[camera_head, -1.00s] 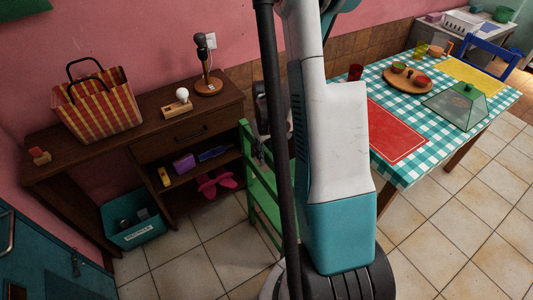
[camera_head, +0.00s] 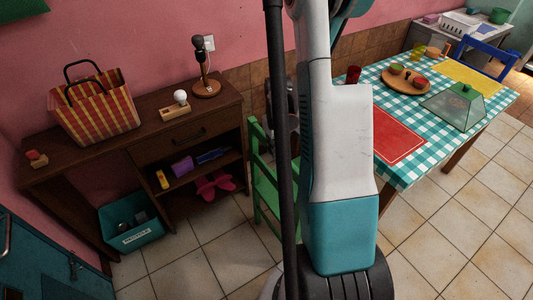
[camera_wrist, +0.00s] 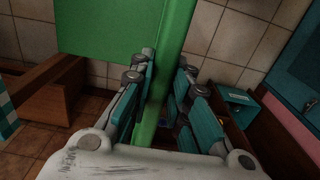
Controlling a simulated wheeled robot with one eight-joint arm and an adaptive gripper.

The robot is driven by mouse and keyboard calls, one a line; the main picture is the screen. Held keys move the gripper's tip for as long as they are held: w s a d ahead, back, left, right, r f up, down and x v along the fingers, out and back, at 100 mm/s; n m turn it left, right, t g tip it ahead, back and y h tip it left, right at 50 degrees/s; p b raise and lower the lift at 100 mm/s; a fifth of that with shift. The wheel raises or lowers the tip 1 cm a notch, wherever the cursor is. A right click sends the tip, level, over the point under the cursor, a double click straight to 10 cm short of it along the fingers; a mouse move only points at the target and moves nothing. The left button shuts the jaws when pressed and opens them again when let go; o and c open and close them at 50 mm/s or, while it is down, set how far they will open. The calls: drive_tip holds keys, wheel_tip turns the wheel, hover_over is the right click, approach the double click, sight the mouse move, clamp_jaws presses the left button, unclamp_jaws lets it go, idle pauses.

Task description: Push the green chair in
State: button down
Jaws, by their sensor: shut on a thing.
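The green chair (camera_head: 266,190) stands on the tiled floor between the dark wooden sideboard and the table (camera_head: 400,176) with the green checked cloth. My arm and a black pole hide much of the chair in the head view. In the wrist view, a green upright of the chair (camera_wrist: 172,50) runs between the fingers of my gripper (camera_wrist: 164,88), with a broad green panel beside it on the left. My gripper is shut around this upright. In the head view, my gripper is mostly hidden behind the pole and arm.
The sideboard (camera_head: 150,150) stands along the pink wall, with a striped bag (camera_head: 95,112) and lamp (camera_head: 206,82) on top. A teal bin (camera_head: 130,222) is on the floor at left. A blue chair (camera_head: 487,52) is at the table's far side. Floor in front is clear.

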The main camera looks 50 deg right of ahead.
drive_tip(key=s+d, duration=0.3)
drive_tip(key=d, duration=1.2)
drive_tip(key=shift+s+b, duration=0.25)
drive_tip(key=shift+b, duration=0.2)
drive_tip(key=shift+d, duration=0.1)
drive_tip(key=c, duration=1.5)
unclamp_jaws()
drive_tip(key=shift+d, duration=0.15)
drive_tip(key=shift+r, duration=0.1)
wheel_tip(320, 180, up, 12)
drive_tip(key=shift+f, duration=0.1)
drive_tip(key=shift+a, duration=0.2)
